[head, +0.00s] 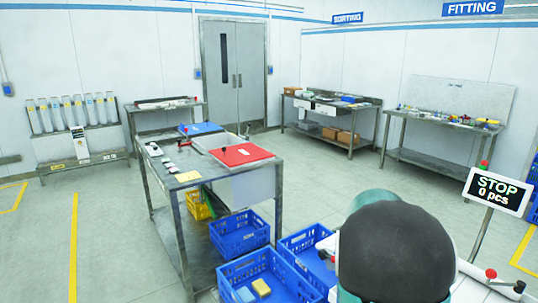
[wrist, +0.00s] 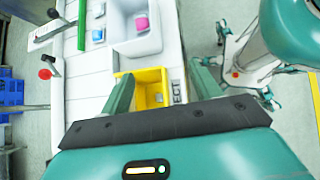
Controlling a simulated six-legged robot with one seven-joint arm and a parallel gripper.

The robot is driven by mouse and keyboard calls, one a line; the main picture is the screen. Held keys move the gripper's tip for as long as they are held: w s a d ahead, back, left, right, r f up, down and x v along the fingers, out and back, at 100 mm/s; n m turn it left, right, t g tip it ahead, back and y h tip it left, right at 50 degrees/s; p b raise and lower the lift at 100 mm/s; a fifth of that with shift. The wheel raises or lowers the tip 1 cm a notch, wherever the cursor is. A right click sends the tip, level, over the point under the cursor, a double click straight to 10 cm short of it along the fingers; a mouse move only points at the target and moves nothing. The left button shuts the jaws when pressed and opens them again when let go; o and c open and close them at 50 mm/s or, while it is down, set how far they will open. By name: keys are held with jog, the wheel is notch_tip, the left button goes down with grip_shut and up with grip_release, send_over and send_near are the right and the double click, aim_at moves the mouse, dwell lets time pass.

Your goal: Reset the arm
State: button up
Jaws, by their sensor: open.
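My gripper (wrist: 163,82) shows in the wrist view, its two green fingers spread apart with nothing held between them. Beyond the fingers is a yellow bin (wrist: 150,76) on a white surface, partly covered by the left finger. I cannot tell the exact gap between the fingertips and the bin. In the head view my arm's dark rounded joint fills the lower right, and my gripper is not visible there.
A white tub (wrist: 138,43) holds a pink piece (wrist: 142,22); a red-knobbed lever (wrist: 45,73) stands left. A display (head: 497,188) reads "STOP 0 pcs". Floor at the left is clear.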

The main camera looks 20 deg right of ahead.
jog(key=a+r+m+t+y, duration=0.1)
jog(key=a+r+t, duration=0.2)
jog(key=a, duration=0.8)
jog(key=a+r+m+t+y, duration=0.1)
jog(key=a+t, duration=0.5)
jog(key=a, duration=0.6)
jog(key=a+r+t+y, duration=0.1)
jog(key=a+r+t, duration=0.3)
jog(key=a, duration=0.7)
jog(key=shift+w+a+r+m+t+y, duration=0.15)
jog(key=shift+r+m+t+y, duration=0.15)
jog(key=shift+m+t+y, duration=0.15)
jog(key=c, duration=0.5)
jog(key=shift+c, duration=0.3)
jog(key=shift+d, duration=0.25)
